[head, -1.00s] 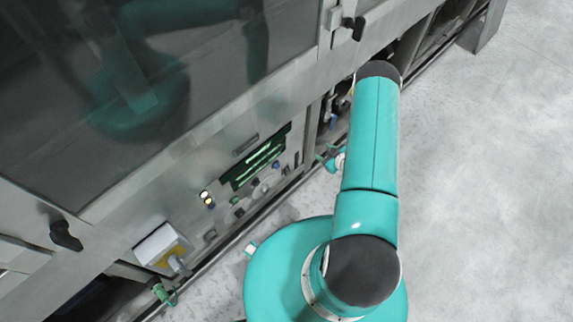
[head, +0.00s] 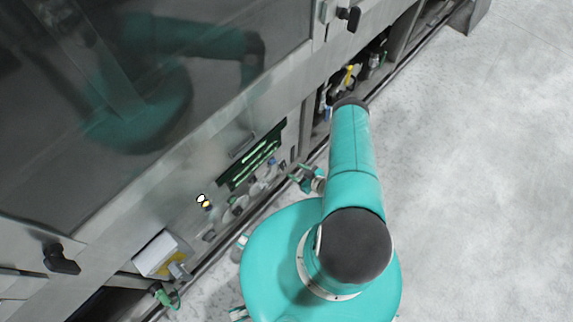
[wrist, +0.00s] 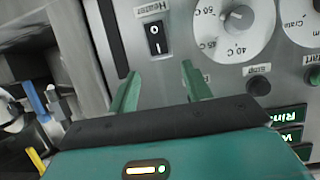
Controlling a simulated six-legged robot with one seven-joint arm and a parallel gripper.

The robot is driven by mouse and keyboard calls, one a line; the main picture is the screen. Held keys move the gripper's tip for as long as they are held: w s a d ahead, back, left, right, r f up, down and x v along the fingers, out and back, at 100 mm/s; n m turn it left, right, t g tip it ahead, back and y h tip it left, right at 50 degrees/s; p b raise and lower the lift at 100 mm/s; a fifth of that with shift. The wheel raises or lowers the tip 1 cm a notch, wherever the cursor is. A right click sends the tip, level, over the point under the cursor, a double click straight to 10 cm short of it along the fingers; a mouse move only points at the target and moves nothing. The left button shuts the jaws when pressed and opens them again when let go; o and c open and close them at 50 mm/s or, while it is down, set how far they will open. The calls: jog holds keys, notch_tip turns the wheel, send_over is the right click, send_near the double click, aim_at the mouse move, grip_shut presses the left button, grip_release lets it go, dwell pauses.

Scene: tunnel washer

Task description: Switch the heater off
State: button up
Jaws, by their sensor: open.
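The heater switch (wrist: 154,38) is a black rocker with white O and I marks, on the grey panel under an upside-down "Heater" label (wrist: 152,8) in the wrist view. I cannot tell which side of it is pressed in. My gripper (wrist: 160,78) is open and empty, its two green fingers pointing at the panel. The fingertips appear just below the switch in the picture, with the switch between their lines. Contact with the panel is not visible. In the head view the switch is too small to make out.
A white temperature dial (wrist: 238,18) is right of the switch. Blue-handled fittings (wrist: 54,98) stand at the left. Open floor (head: 480,180) lies right of the machine.

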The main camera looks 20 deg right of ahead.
aim_at(283, 164)
jog(key=x, duration=0.6)
jog(key=shift+w+a+f, duration=0.1)
jog(key=shift+w+a, duration=0.05)
jog(key=shift+w, duration=0.05)
jog(key=c, duration=1)
jog(key=shift+s+f+t+y, duration=0.15)
jog(key=shift+f+t+y, duration=0.1)
jog(key=shift+t, duration=0.3)
jog(key=shift+s+f+t+y, duration=0.15)
jog(key=shift+t+y, duration=0.1)
jog(key=shift+t, duration=0.3)
jog(key=shift+r, duration=0.1)
jog(key=o, duration=1)
jog(key=v, duration=1.4)
jog(key=shift+w, duration=0.1)
